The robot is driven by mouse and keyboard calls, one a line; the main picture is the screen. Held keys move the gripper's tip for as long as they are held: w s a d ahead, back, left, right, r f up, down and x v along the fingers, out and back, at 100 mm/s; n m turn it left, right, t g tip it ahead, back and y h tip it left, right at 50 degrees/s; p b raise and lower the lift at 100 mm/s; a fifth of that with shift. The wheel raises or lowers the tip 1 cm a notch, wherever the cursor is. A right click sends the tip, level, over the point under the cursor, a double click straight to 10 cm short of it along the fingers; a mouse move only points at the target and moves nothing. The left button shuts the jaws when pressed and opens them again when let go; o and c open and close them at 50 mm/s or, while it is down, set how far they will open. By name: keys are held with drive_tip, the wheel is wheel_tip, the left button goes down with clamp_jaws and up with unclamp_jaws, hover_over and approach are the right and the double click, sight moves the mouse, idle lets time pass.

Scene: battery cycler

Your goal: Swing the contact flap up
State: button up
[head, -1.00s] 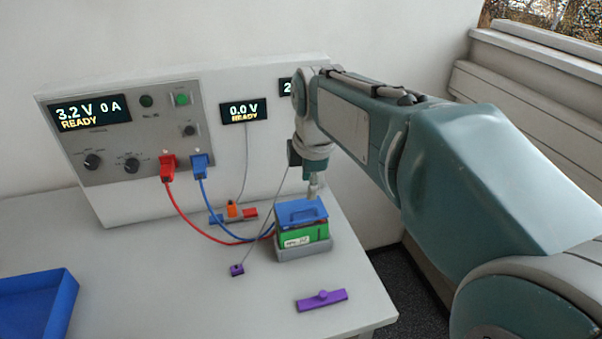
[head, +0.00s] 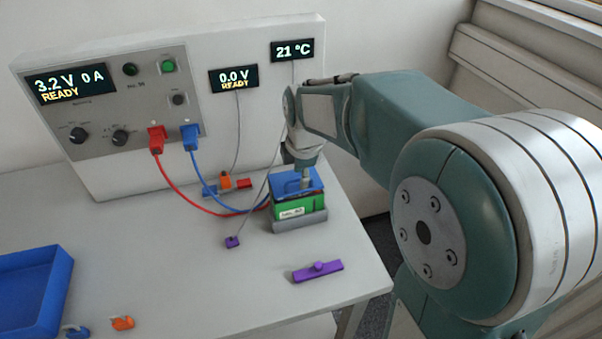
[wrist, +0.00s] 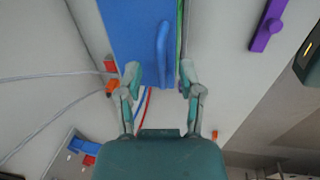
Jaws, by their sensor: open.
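The blue contact flap (head: 288,183) lies on top of the green battery (head: 293,206), which sits in a grey holder (head: 300,224) on the table. The flap looks down flat, with a raised blue handle. My gripper (head: 306,182) points down close above the flap; its fingers are small and partly merge with the flap in the head view. In the wrist view my gripper (wrist: 160,76) is open, with the blue handle (wrist: 163,50) ahead and roughly between the fingertips. The flap (wrist: 132,35) fills the area left of the handle. I cannot tell whether the fingers touch it.
Red (head: 157,139) and blue (head: 190,137) plugs run leads from the cycler panel to the battery holder area. A purple bar (head: 318,271) lies in front, a small purple piece (head: 232,241) on a thin cable to the left. A blue tray (head: 35,300) stands at left.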

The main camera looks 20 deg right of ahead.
drive_tip(key=shift+a+f, duration=0.15)
drive_tip(key=shift+a, duration=0.1)
clamp_jaws()
